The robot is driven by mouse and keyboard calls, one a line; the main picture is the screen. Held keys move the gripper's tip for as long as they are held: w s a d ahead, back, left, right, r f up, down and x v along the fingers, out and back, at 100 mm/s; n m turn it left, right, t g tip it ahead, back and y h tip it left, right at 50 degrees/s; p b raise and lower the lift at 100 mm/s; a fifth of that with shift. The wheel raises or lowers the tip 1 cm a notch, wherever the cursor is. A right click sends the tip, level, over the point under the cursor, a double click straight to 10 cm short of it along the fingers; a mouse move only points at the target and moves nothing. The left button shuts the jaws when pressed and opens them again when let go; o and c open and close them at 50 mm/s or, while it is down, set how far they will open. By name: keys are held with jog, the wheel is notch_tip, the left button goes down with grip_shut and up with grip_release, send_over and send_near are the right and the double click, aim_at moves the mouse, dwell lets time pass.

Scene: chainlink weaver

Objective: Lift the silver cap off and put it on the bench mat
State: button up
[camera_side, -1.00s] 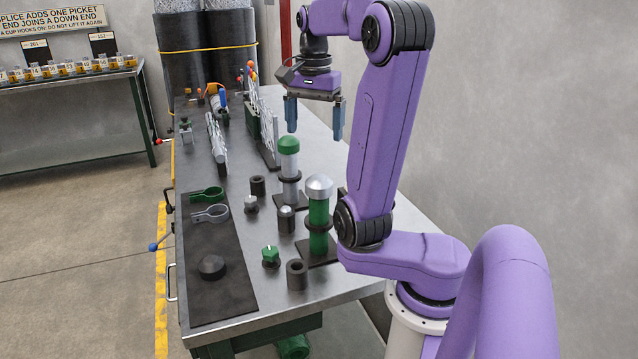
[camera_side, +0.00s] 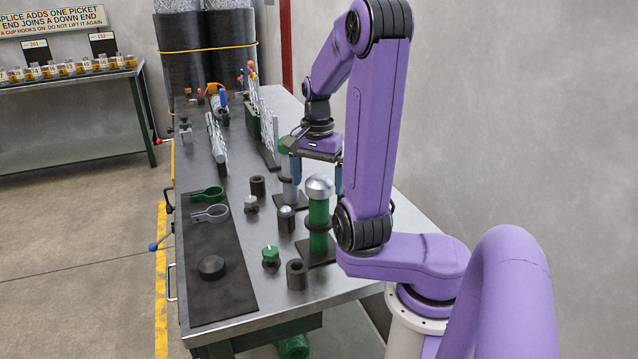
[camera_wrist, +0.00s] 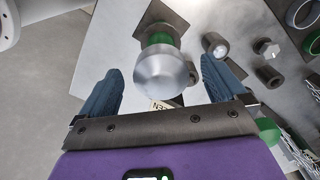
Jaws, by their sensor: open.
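The silver cap (camera_side: 319,186) sits domed on top of the green post (camera_side: 319,221), which stands upright on a dark base plate near the bench's right side. In the wrist view the cap (camera_wrist: 165,72) lies ahead of my gripper (camera_wrist: 160,75), roughly centred between the two blue fingers. My gripper (camera_side: 315,172) is open and empty. In the side view it is just behind and above the cap. The dark bench mat (camera_side: 213,273) lies along the bench's left front edge. The grey post with a green cap (camera_side: 284,146) is partly hidden by my gripper.
On the mat are a green ring clamp (camera_side: 207,195), a grey ring clamp (camera_side: 210,214) and a black puck (camera_side: 211,267). Dark sleeves (camera_side: 297,274) and a green-topped fitting (camera_side: 270,255) stand between mat and post. The mat's front part is clear.

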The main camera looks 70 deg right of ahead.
jog(key=shift+f, duration=0.3)
jog(key=c, duration=1.1)
jog(key=shift+c, duration=0.2)
jog(key=shift+r, duration=0.1)
jog(key=shift+r, duration=0.5)
notch_tip(320, 180, up, 2)
jog(key=shift+r, duration=0.1)
jog(key=s+a+r, duration=0.6)
jog(key=s+r, duration=0.3)
jog(key=s, duration=0.3)
jog(key=shift+s+r, duration=0.25)
jog(key=shift+r, duration=0.05)
